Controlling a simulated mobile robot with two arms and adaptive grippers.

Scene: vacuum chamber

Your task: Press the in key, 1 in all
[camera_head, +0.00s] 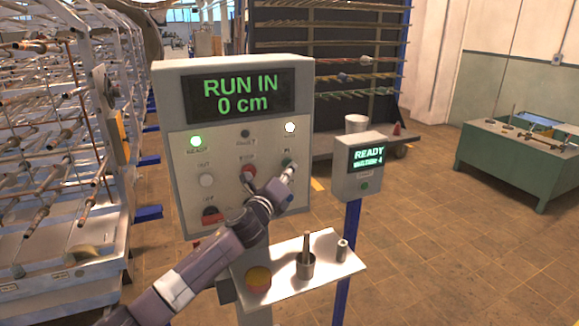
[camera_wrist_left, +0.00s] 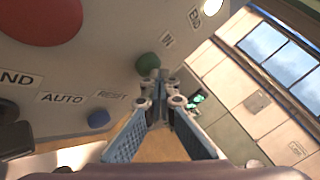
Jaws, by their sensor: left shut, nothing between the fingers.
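The control panel (camera_head: 220,140) has a display (camera_head: 240,95) reading "RUN IN 0 cm". The in key is the green key (camera_wrist_left: 148,64) beside the "IN" label in the left wrist view; in the head view my gripper mostly hides it. My left gripper (camera_head: 289,169) is shut and empty, its fingertips at the in key. In the left wrist view the fingertips (camera_wrist_left: 160,76) overlap the key's lower edge; whether they touch or press it I cannot tell. My right gripper is not in view.
A white out key (camera_head: 206,180) and red stop key (camera_head: 248,170) sit left of my gripper. A blue reset key (camera_wrist_left: 98,119) is close by. A smaller box (camera_head: 357,168) reading "READY" stands to the right. A shelf (camera_head: 325,275) with small metal parts juts out below.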

